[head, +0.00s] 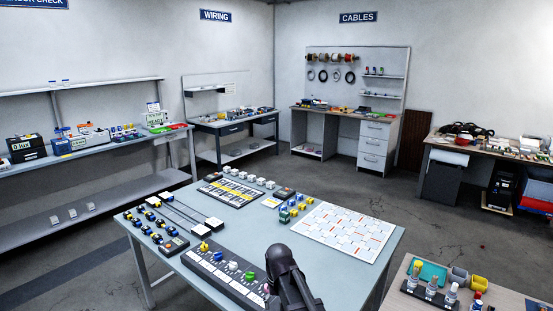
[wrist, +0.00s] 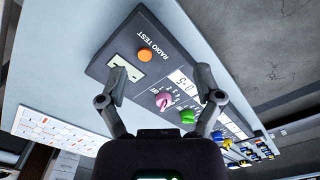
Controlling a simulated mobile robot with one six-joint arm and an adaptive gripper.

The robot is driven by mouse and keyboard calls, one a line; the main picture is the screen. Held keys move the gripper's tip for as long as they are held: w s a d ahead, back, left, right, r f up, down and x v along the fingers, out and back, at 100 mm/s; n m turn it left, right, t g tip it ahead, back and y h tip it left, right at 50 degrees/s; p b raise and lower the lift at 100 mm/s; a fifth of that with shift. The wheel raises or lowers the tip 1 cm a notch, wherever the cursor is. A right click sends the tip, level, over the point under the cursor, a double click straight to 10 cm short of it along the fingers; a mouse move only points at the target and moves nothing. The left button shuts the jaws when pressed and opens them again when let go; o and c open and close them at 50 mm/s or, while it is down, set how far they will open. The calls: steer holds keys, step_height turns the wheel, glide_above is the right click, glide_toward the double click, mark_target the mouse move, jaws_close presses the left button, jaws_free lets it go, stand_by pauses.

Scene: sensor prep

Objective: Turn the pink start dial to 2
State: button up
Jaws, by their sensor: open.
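The pink start dial (wrist: 163,101) shows in the wrist view on a dark panel (wrist: 127,42) marked RADIO TEST, with printed marks around it. What number it points to is too small to tell. My gripper (wrist: 161,76) is open above the panel, one finger on each side of the dial in the picture, and nothing is between the fingers. Whether a finger touches the panel I cannot tell. A green dial (wrist: 187,116) sits beside the pink one. In the head view the panel (head: 213,274) lies along the table's front edge, its right end mostly hidden by my arm.
An orange button (wrist: 145,55) and a small display (wrist: 125,68) are on the panel near the left finger. A printed sheet (head: 335,231) covers the table's right side.

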steer(key=s+d+f+m+b, duration=0.2)
steer(key=s+d+f+b, duration=0.1)
steer(key=s+d, duration=0.8)
steer(key=d, duration=0.5)
steer(key=shift+s+d+m, duration=0.15)
steer(key=shift+s+m, duration=0.15)
steer(key=shift+f, duration=0.1)
stand_by(1.3)
